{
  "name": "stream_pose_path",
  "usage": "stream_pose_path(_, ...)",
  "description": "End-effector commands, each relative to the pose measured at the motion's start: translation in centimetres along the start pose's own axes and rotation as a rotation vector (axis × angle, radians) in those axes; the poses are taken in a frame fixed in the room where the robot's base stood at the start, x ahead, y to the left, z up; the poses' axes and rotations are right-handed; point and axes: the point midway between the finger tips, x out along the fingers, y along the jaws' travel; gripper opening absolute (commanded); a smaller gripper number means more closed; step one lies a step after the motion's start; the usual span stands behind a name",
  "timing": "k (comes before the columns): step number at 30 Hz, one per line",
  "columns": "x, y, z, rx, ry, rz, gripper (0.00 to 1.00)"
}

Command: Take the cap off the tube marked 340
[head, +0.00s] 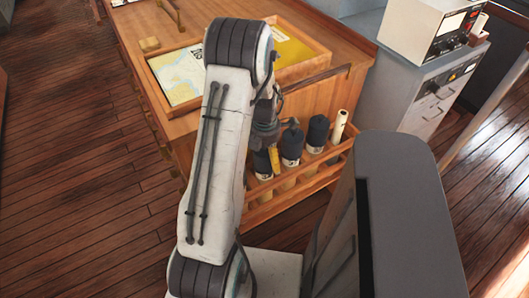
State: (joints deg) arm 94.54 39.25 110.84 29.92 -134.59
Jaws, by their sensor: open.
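Several chart tubes stand upright in a wooden rack (298,189) on the side of the chart table. Three have dark caps: a left tube (262,163), a middle tube (291,146) and a right tube (318,133). Pale labels show on them, but the numbers are too small to read, so I cannot tell which is 340. My gripper (282,142) is open, above the left and middle tubes. It is partly hidden behind my arm, and I cannot tell whether it touches a cap.
A rolled white chart (339,126) stands at the right end of the rack. The wooden chart table (222,26) has a map (178,76) on top. A grey cabinet (425,105) with instruments stands to the right. Plank floor is clear at left.

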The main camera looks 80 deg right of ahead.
Motion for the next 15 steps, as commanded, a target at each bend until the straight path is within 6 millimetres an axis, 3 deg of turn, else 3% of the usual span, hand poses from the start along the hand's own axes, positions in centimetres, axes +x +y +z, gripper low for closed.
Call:
stream_pose_path(2,-0.02,0.0,0.0,0.0,0.0,0.0,0.95)
stream_pose_path(15,-0.06,0.01,0.02,0.0,0.0,0.0,0.56)
